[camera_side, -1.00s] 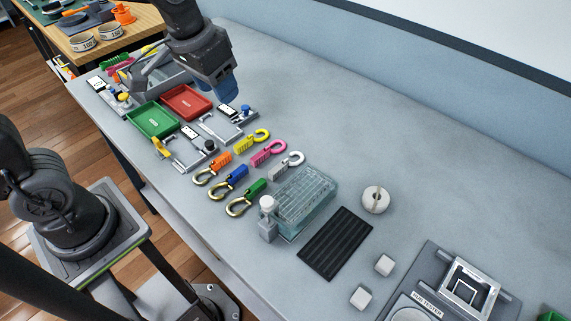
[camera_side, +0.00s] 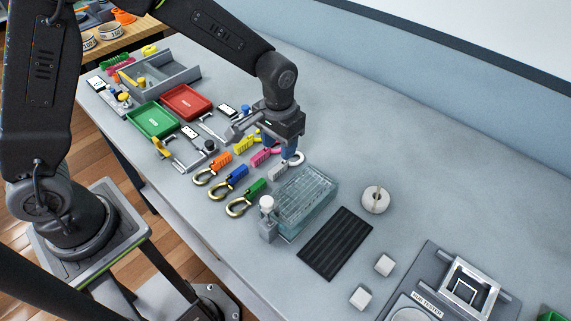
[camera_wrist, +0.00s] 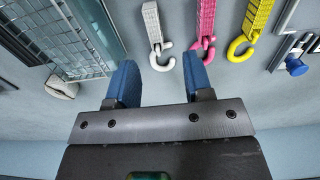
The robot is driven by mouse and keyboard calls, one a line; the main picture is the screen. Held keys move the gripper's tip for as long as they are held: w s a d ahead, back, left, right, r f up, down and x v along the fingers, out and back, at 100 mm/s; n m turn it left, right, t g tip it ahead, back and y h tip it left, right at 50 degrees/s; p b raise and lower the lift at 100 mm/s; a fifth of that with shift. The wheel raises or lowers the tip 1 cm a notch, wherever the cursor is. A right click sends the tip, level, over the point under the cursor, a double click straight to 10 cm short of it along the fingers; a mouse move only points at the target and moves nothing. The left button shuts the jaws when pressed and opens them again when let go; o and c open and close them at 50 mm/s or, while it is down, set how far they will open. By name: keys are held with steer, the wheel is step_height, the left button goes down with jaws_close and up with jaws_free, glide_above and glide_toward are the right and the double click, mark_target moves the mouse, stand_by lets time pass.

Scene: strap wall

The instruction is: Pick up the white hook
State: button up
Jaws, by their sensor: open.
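The white hook (camera_side: 283,169) lies on the grey table, last in a row beside the pink hook (camera_side: 262,158) and the yellow hook (camera_side: 245,146). In the side view my gripper (camera_side: 278,150) is over the pink and white hooks and partly covers them. In the wrist view my gripper (camera_wrist: 160,88) is open, with two blue fingers apart and nothing between them. There the white hook (camera_wrist: 153,28) has its curved end just ahead of the gap between the fingers. The pink hook (camera_wrist: 204,30) and yellow hook (camera_wrist: 250,28) are to its right.
A clear ribbed box (camera_side: 305,193) stands close beside the white hook. Orange (camera_side: 219,163), blue (camera_side: 234,177) and green (camera_side: 252,190) clips lie in front of the row. Red (camera_side: 187,102) and green (camera_side: 153,120) trays are to the left. The table behind is clear.

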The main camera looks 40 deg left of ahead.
mark_target(281, 165)
steer(key=f, duration=0.6)
steer(key=shift+s+d+f, duration=0.1)
steer(key=shift+d+f, duration=0.1)
steer(key=shift+d, duration=0.05)
jaws_close()
